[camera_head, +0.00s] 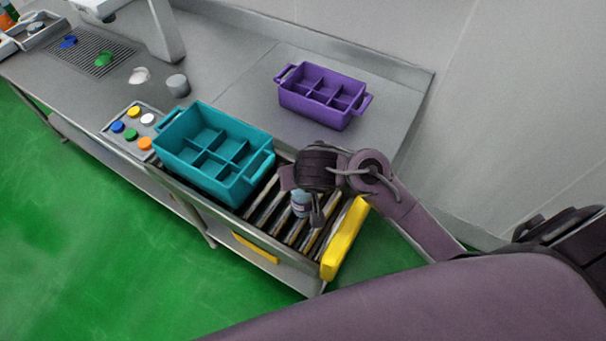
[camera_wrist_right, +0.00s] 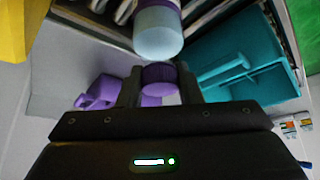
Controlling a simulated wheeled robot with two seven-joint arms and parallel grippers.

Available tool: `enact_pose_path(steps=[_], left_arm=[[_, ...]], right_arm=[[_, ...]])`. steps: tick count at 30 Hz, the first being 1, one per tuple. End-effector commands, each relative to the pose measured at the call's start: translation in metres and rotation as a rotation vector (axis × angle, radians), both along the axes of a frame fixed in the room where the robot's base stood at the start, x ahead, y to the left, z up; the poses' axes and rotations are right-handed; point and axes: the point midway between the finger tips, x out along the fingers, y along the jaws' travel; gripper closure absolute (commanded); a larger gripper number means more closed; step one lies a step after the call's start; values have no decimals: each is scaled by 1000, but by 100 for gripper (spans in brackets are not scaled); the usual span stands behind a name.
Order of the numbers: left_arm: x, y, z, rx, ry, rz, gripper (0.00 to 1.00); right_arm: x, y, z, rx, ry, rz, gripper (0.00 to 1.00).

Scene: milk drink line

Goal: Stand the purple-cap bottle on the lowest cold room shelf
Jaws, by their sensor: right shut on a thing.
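My right gripper (camera_head: 303,193) reaches in from the right over the conveyor and is shut on the purple cap (camera_wrist_right: 158,75) of a bottle. The bottle's pale blue body shows below the gripper (camera_head: 300,205) in the head view. The bottle also fills the top middle of the right wrist view (camera_wrist_right: 158,32), with a purple band on it. The fingers are on both sides of the cap. I cannot tell whether the bottle's base touches the rollers. My left gripper is out of view. No cold room shelf shows.
A teal divided crate (camera_head: 257,180) sits on the conveyor beside the bottle. A yellow end stop (camera_head: 344,239) closes the roller conveyor's near end. A purple divided crate (camera_head: 318,113) stands on the grey counter behind. Green floor (camera_head: 80,240) is open in front.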

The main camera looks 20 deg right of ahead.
Motion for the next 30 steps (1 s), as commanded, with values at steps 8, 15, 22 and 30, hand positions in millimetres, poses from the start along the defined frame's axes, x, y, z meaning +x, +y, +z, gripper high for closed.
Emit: enact_pose_path(steps=[8,15,22,30], left_arm=[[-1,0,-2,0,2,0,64],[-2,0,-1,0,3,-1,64],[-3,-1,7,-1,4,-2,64],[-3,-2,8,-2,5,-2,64]], right_arm=[[0,0,-2,0,1,1,46],[0,0,-1,0,0,1,46],[-12,3,23,7,0,-2,46],[-41,6,73,6,-3,-1,46]])
